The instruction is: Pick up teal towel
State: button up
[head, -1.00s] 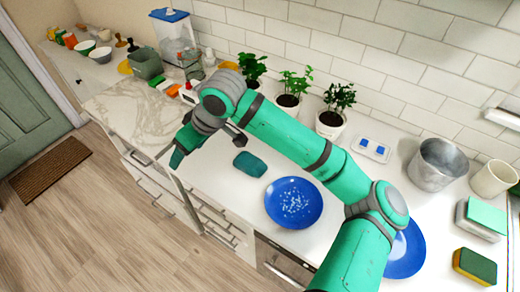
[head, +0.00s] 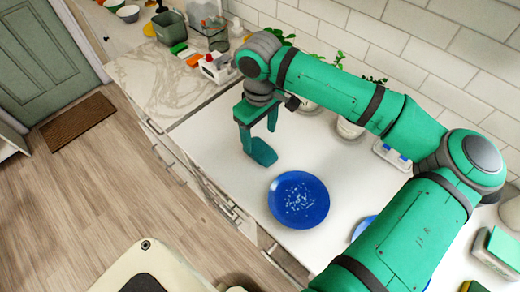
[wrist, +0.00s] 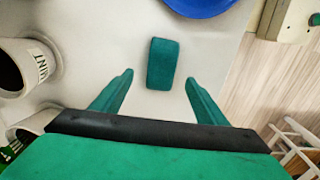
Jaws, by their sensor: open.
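The teal towel (head: 263,153) is a small dark teal folded block lying flat on the white counter, left of and behind the blue plate in the head view. In the wrist view the towel (wrist: 162,63) lies beyond my fingertips, roughly centred between them. My gripper (head: 258,139) points down just above the towel in the head view, partly covering it. In the wrist view my gripper (wrist: 158,82) is open with nothing between its fingers. I cannot tell the exact gap in height.
A blue plate (head: 299,200) with white specks lies close to the towel; its edge also shows in the wrist view (wrist: 200,5). White plant pots (head: 350,130) stand behind my arm. A white printed pot (wrist: 20,66) stands left in the wrist view. The counter's front edge is near.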

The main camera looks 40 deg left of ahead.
aim_at(259, 147)
jog(key=shift+s+f, duration=0.15)
jog(key=shift+f, duration=2.5)
jog(key=c, duration=1.2)
